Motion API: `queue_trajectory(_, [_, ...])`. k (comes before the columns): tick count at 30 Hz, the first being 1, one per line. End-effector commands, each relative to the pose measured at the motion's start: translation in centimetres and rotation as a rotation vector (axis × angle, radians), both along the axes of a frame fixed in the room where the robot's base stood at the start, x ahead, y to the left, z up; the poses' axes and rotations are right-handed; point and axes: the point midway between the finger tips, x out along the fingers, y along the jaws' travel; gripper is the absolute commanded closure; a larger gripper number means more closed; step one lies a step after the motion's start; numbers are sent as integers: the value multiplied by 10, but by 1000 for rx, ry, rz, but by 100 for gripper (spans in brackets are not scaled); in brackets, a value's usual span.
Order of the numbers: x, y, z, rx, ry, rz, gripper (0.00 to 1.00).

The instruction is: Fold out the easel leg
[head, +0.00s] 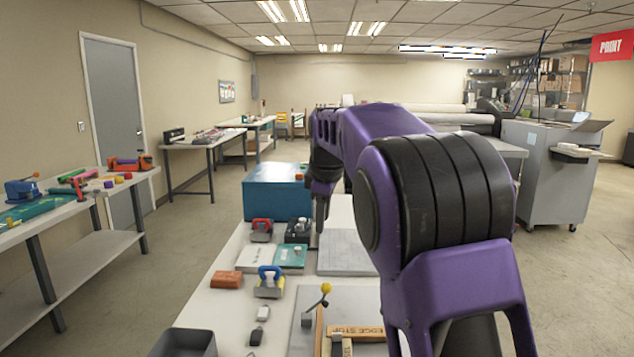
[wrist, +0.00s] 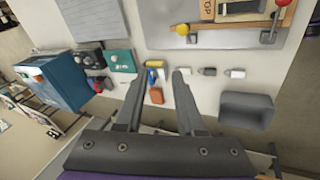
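A flat grey panel (head: 345,252) lies on the white worktable behind my gripper's area. It also shows in the wrist view (wrist: 88,22), at upper left, with faint lines on it. I cannot make out a separate easel leg in either view. My gripper (wrist: 160,72) is open, with two dark fingers apart and nothing held between them. It hangs above the worktable, and the panel is off to the left of the fingers in the wrist view. In the head view my purple arm hides part of the table and most of the gripper.
A blue box (head: 277,192) stands at the table's far end. Near the panel are a teal booklet (head: 290,256), a blue-handled tool (head: 269,282) and an orange block (head: 227,280). A grey board with an "EDGE STOP" bar (head: 357,332) and a dark tray (head: 184,343) are at the front.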

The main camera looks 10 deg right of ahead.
Motion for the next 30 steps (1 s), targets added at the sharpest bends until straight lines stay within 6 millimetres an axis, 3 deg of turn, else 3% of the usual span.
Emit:
queue_trajectory(6, [13, 9, 39, 40, -139, -61, 62])
queue_trajectory(13, [20, 13, 65, 75, -231, -102, 62])
queue_trajectory(20, [22, 14, 73, 85, -255, -112, 62])
queue_trajectory(30, [21, 12, 66, 77, -233, -107, 62])
